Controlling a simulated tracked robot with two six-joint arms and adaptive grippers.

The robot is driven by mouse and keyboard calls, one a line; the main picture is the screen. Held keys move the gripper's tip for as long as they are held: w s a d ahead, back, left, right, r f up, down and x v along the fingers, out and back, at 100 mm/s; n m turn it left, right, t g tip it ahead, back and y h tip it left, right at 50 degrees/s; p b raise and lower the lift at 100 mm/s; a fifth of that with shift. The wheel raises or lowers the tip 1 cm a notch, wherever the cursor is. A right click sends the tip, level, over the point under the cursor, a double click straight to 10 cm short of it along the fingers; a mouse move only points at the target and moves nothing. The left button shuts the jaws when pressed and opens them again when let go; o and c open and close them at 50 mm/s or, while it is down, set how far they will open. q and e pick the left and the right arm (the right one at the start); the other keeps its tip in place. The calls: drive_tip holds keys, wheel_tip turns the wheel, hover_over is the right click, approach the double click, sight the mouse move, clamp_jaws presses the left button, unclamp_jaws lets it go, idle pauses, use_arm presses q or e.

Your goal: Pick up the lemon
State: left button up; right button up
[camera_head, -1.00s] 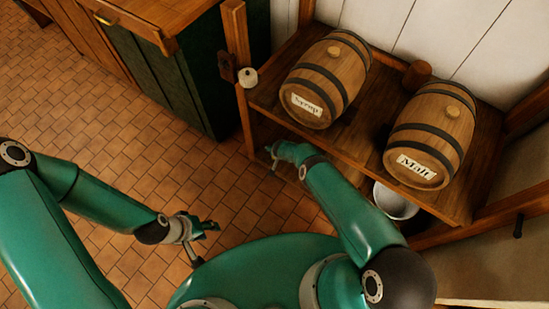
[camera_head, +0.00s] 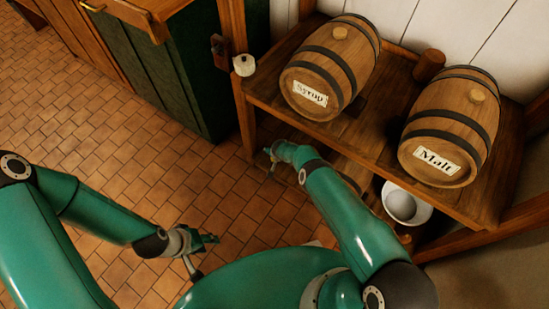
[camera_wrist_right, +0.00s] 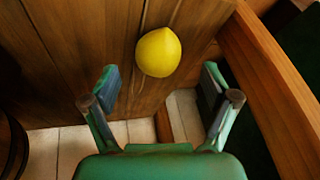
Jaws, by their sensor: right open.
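The yellow lemon (camera_wrist_right: 158,52) rests on a brown wooden surface in the right wrist view. It lies ahead of my right gripper (camera_wrist_right: 160,88), roughly in line with the gap between the two spread fingers. The fingers are open and nothing is between them; the lemon looks clear of both. In the head view my right gripper (camera_head: 271,160) is small, beside the left end of the wooden shelf unit, and the lemon cannot be seen there. My left gripper (camera_head: 200,251) is low over the tiled floor, with fingers apart and empty.
The shelf unit (camera_head: 262,97) carries a Syrup barrel (camera_head: 330,65) and a Malt barrel (camera_head: 450,125) on top. A white bowl (camera_head: 407,203) sits lower. A wooden beam (camera_wrist_right: 268,85) runs right of the lemon. A green cabinet (camera_head: 155,70) stands left; the tiled floor is open.

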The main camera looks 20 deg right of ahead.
drive_tip(key=b+x, duration=0.2)
drive_tip(key=b, duration=0.1)
drive_tip(key=b+x, duration=0.1)
drive_tip(key=x, duration=0.1)
drive_tip(key=shift+s+d+f+b, duration=0.1)
drive_tip(key=shift+s+f+b, duration=0.05)
drive_tip(key=shift+s+b, duration=0.2)
drive_tip(key=shift+w+f+b, duration=0.25)
drive_tip(key=shift+b, duration=0.35)
drive_tip(key=shift+r, duration=0.1)
drive_tip(key=c, duration=1.3)
drive_tip(key=shift+r, duration=0.15)
